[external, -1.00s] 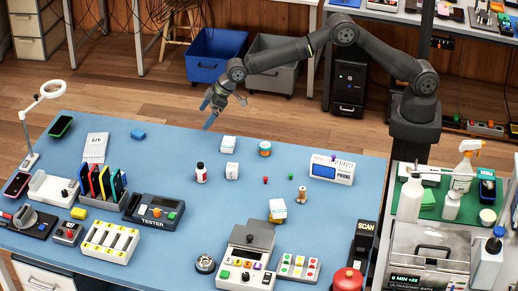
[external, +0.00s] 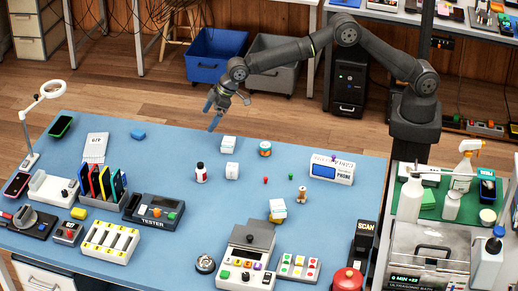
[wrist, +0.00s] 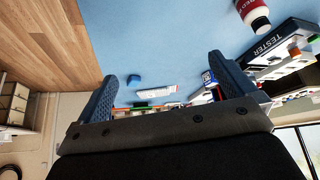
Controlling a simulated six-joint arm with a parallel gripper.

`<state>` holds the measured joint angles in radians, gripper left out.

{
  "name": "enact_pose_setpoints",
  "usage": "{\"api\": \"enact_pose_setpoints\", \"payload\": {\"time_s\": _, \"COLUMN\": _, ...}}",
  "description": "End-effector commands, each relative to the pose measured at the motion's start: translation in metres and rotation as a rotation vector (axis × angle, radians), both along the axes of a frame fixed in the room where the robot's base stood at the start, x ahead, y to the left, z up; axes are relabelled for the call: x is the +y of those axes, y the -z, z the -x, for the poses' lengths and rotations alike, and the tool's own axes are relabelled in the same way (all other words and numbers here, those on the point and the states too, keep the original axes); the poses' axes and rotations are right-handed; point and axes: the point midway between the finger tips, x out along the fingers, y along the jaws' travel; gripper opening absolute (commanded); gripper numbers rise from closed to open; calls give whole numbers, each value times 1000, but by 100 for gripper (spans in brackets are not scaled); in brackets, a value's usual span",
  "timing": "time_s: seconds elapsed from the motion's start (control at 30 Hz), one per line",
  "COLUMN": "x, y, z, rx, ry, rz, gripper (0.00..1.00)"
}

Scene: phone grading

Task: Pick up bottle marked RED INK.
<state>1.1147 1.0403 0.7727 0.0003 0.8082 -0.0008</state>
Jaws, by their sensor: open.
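A small white bottle with a dark cap and a reddish label band (external: 201,173) stands upright near the middle of the blue table. In the wrist view the bottle (wrist: 253,14) is cut off at the top right, showing its dark cap and part of a red label with white letters. My gripper (external: 212,115) is above the table's far edge, behind and slightly right of the bottle, and apart from it. In the wrist view its two blue fingers (wrist: 166,77) are spread wide with nothing between them.
A small blue block (external: 138,134) lies at the back left. The table between block and bottle is clear.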

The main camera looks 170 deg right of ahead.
Motion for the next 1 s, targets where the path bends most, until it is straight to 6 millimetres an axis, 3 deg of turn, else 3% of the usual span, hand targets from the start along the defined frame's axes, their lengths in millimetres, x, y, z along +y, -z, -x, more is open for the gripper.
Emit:
{"api": "enact_pose_setpoints", "payload": {"time_s": 0.47, "x": 0, "y": 0, "z": 0, "rx": 0, "ry": 0, "rz": 0, "gripper": 100}}
{"api": "enact_pose_setpoints", "payload": {"time_s": 0.73, "x": 0, "y": 0, "z": 0, "rx": 0, "ry": 0, "rz": 0, "gripper": 50}}
{"api": "enact_pose_setpoints", "payload": {"time_s": 1.0, "x": 0, "y": 0, "z": 0, "rx": -3, "ry": 3, "rz": 0, "gripper": 50}}
